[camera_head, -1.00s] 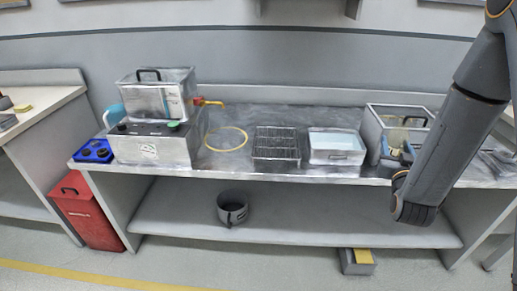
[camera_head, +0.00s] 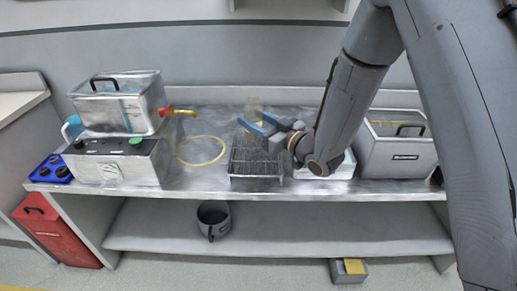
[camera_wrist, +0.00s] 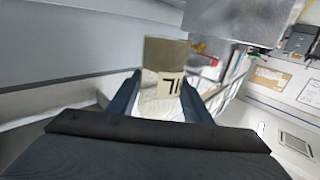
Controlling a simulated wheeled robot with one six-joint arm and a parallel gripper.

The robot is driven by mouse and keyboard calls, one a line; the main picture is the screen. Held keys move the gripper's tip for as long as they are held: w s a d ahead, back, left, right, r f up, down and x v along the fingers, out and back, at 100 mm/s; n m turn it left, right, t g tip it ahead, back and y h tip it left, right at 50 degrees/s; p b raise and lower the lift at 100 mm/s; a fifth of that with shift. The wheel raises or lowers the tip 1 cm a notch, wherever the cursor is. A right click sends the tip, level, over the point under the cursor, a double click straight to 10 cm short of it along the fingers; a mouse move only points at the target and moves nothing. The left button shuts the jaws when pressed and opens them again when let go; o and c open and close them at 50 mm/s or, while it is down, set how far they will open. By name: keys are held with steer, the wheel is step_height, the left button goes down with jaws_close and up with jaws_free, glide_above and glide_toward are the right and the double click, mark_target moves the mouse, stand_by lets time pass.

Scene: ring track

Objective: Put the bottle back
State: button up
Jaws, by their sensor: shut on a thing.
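My gripper (camera_head: 258,124) is above the wire rack on the bench, with its fingers toward the back left. It is shut on a bottle (camera_wrist: 164,82), which looks pale tan with a cream label and dark marks in the wrist view. In the head view the bottle (camera_head: 253,108) is a faint yellowish shape at the fingertips, above the rack. The wire rack (camera_head: 256,160) stands on the bench, apart from the bottle as far as I can tell. The lower part of the bottle is partly hidden by my fingers.
A metal box with a lidded tank (camera_head: 118,105) stands at the left. A yellow ring (camera_head: 201,150) lies beside the rack. A white tray (camera_head: 338,168) is partly behind my arm. A grey bin (camera_head: 398,150) stands at the right. A pot (camera_head: 213,215) is on the lower shelf.

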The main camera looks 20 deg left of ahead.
steer(key=f, duration=0.5)
steer(key=shift+w+d+p, duration=0.2)
steer(key=shift+d+p, duration=0.15)
steer(key=shift+f+p, duration=0.3)
steer(key=shift+f, duration=1.75)
steer(key=shift+f, duration=0.1)
steer(key=o, duration=1.2)
steer(key=shift+o, duration=0.2)
steer(key=shift+s+d, duration=0.1)
steer(key=shift+d, duration=0.05)
steer(key=b+v, duration=0.2)
steer(key=v, duration=0.9)
steer(key=shift+s+d+b, duration=0.25)
steer(key=shift+s+b, duration=0.05)
steer(key=shift+b, duration=0.1)
